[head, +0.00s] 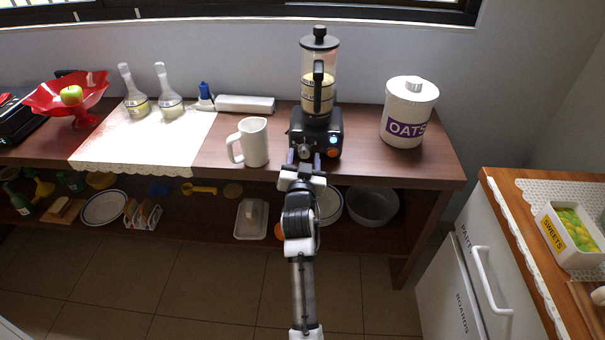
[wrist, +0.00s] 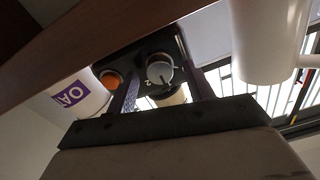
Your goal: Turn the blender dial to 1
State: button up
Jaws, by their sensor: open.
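A black blender (head: 318,90) stands upright on the brown counter, its clear jug holding something pale yellow. The blender dial (wrist: 160,68) is a round silver-grey knob with a dark pointer mark on the front of the base. It also shows in the head view (head: 305,151). An orange round button (wrist: 111,79) sits beside it. My gripper (head: 303,158) is open in front of the blender base. In the wrist view my gripper (wrist: 162,92) has its two fingers apart, with the dial framed between them. I cannot tell whether they touch it.
A white mug (head: 254,142) stands close left of the blender. A white oats canister (head: 408,112) stands to the right. The counter edge (head: 400,184) lies under my gripper. A shelf below holds plates and a grey bowl (head: 372,205).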

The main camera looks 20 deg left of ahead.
jog(key=b+v, duration=0.2)
jog(key=v, duration=1.1)
